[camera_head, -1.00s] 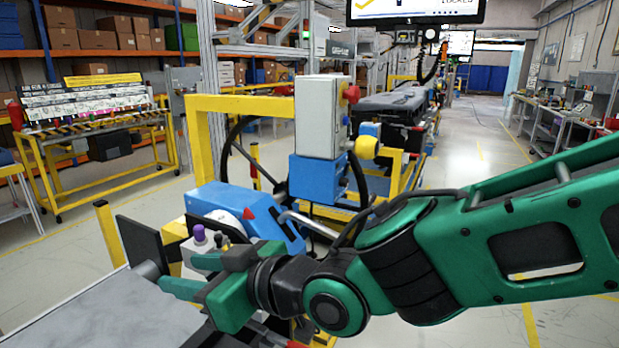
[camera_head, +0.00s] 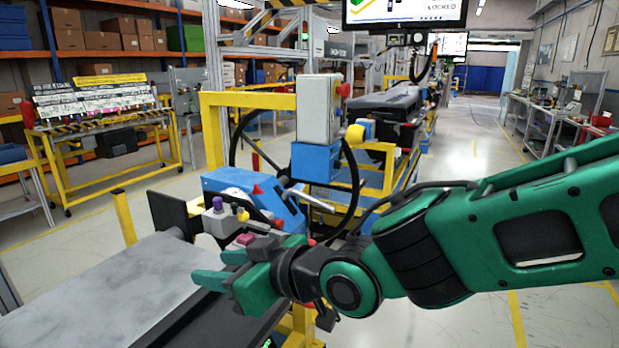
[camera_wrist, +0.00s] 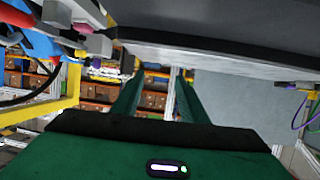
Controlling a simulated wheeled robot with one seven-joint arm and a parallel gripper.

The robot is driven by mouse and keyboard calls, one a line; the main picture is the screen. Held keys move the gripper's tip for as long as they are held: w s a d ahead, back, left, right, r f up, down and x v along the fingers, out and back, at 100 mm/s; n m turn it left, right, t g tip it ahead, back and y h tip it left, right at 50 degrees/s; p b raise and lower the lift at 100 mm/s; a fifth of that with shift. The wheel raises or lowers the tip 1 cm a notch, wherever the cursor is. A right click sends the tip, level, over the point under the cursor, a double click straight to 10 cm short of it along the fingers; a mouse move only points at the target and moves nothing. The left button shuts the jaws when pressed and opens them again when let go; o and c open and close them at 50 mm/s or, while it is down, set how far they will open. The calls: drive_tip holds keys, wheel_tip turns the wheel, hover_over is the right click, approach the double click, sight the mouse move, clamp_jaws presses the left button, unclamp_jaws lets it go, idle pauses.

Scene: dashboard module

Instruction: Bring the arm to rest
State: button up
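My arm, green and black, reaches in from the right in the head view. My gripper (camera_head: 211,268) is over the right side of a grey slab-topped surface (camera_head: 110,292). In the wrist view my gripper (camera_wrist: 158,88) shows two green fingers standing apart with nothing between them. Through the gap I see distant shelving. The gripper holds nothing. Its exact height above the surface is hard to tell.
A black upright plate (camera_head: 172,217) and a small box with a purple button (camera_head: 218,217) stand just behind the gripper. A blue unit (camera_head: 254,199) and a grey control box (camera_head: 319,108) stand further back. Open floor (camera_head: 467,185) lies beyond the arm.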

drive_tip(key=w+d+f+m+h, duration=0.2)
drive_tip(key=d+f+m+h, duration=0.1)
drive_tip(key=d, duration=0.8)
drive_tip(key=w+d+f+m+h, duration=0.2)
drive_tip(key=w+d+h, duration=0.15)
drive_tip(key=d, duration=0.85)
drive_tip(key=w+d+f+m+h, duration=0.2)
drive_tip(key=d+f+m+h, duration=0.1)
drive_tip(key=d, duration=0.8)
drive_tip(key=s+d+f+m+g+h, duration=0.25)
drive_tip(key=s+d+m, duration=0.4)
drive_tip(key=d, duration=0.75)
drive_tip(key=s+d+m+g, duration=0.1)
drive_tip(key=s+d+g, duration=0.1)
drive_tip(key=s, duration=0.6)
drive_tip(key=s+d+m+g, duration=0.2)
drive_tip(key=s+d, duration=0.3)
drive_tip(key=s, duration=0.3)
drive_tip(key=shift+d+f+g+y, duration=0.15)
drive_tip(key=shift+f+g+y, duration=0.15)
drive_tip(key=shift+f+g, duration=0.1)
drive_tip(key=shift+m, duration=0.25)
drive_tip(key=shift+w+f, duration=0.25)
drive_tip(key=shift+w, duration=0.3)
